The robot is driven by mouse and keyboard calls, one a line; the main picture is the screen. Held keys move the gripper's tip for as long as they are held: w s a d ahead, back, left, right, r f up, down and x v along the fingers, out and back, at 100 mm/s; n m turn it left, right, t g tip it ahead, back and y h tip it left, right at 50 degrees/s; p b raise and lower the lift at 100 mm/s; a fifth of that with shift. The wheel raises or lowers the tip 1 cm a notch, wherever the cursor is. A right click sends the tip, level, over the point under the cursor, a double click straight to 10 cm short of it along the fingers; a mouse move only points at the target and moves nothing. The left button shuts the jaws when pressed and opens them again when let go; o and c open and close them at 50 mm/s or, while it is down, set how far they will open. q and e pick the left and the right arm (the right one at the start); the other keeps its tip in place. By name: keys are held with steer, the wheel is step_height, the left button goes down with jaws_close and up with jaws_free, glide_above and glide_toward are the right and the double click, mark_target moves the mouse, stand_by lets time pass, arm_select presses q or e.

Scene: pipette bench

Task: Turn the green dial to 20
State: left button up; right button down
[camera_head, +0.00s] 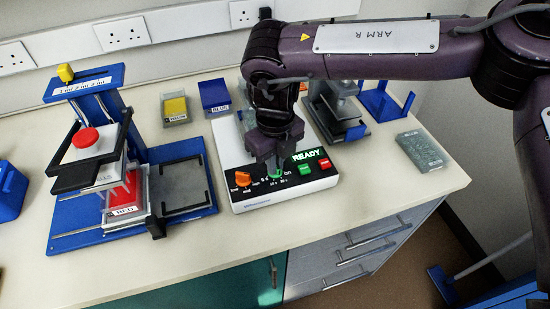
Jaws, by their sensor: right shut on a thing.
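The green dial (275,174) sits on the sloped black front panel of a white device (288,193) at the middle of the bench. Small scale marks surround the dial, but its setting cannot be read. My right gripper (276,165) comes down from above and is shut on the green dial, hiding much of it. An orange dial (243,179) is left of it on the same panel. A lit display (309,154) reads READY, above a green button (305,169) and a red button (324,163). My left gripper is not in view.
A blue stand (92,84) with a red-topped press and a red rack is at left. A yellow box (175,109) and a blue box (214,96) stand behind. A grey tip rack (421,149) lies at right. The bench's front strip is clear.

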steer(key=shift+w+r+n, duration=0.1)
steer(key=shift+n, duration=0.4)
steer(key=c, duration=1.5)
jaws_free()
steer(key=shift+c, duration=0.2)
step_height(320, 180, up, 8)
steer(key=shift+f+b, duration=0.1)
steer(key=shift+b, duration=0.55)
steer(key=shift+f, duration=0.1)
